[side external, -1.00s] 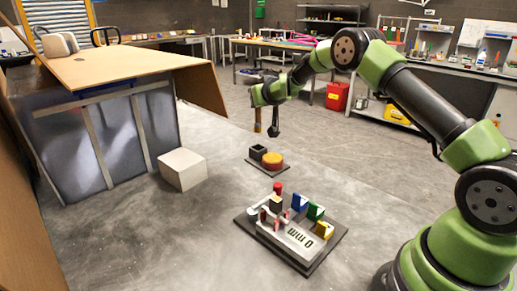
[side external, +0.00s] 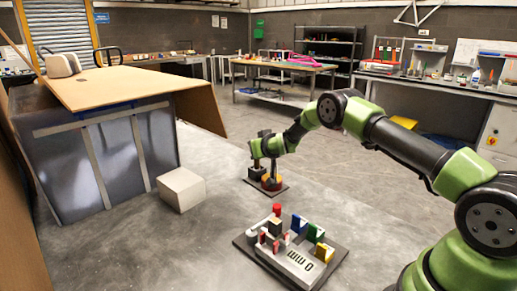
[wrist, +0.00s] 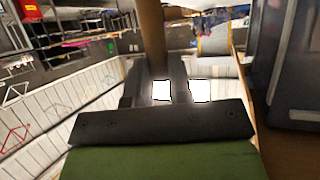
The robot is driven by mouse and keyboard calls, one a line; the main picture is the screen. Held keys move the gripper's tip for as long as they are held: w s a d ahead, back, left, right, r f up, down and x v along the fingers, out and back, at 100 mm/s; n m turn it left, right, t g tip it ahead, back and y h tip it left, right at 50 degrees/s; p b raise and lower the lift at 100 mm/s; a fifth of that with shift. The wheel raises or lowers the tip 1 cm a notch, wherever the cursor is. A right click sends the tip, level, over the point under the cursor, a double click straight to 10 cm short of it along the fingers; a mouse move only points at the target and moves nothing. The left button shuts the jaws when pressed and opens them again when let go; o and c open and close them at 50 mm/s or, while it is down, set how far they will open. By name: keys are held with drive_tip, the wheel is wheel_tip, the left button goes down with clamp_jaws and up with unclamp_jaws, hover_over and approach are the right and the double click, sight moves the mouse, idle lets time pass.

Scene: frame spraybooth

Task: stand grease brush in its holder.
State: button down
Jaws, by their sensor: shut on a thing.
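The grease brush is held by my gripper (side external: 265,146), low over the small dark base plate at the middle of the side view. In the wrist view its brown handle (wrist: 153,38) stands between the dark fingers of my gripper (wrist: 155,78). The holder (side external: 257,174) is a small black square block on that plate. The brush's lower part lines up with the holder's top in the side view. I cannot tell whether its tip is inside, as the bristle end is hidden.
A dark board (side external: 326,275) with coloured blocks and a red knob lies nearer the camera. A white block (side external: 181,189) and a cardboard-topped booth (side external: 125,84) are at the left. The grey table between them is clear.

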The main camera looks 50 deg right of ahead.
drive_tip(key=c, duration=1)
unclamp_jaws()
drive_tip(key=shift+c, duration=0.2)
drive_tip(key=shift+r, duration=0.2)
drive_tip(key=s+a+r+g+y, duration=0.1)
drive_tip(key=s+a+r, duration=0.5)
drive_tip(key=s+r, duration=0.4)
drive_tip(key=s+a+r+g+y, duration=0.1)
drive_tip(key=s+a+r+y, duration=0.1)
drive_tip(key=s+a+r, duration=0.55)
drive_tip(key=s+a+r+g+y, duration=0.1)
drive_tip(key=s+a+r, duration=0.1)
drive_tip(key=s, duration=0.8)
drive_tip(key=s+a+r+g+y, duration=0.1)
drive_tip(key=s+a, duration=0.3)
drive_tip(key=s, duration=0.7)
drive_tip(key=shift+s+a+r+g+y, duration=0.3)
drive_tip(key=shift+r+y, duration=0.25)
drive_tip(key=shift+y, duration=0.15)
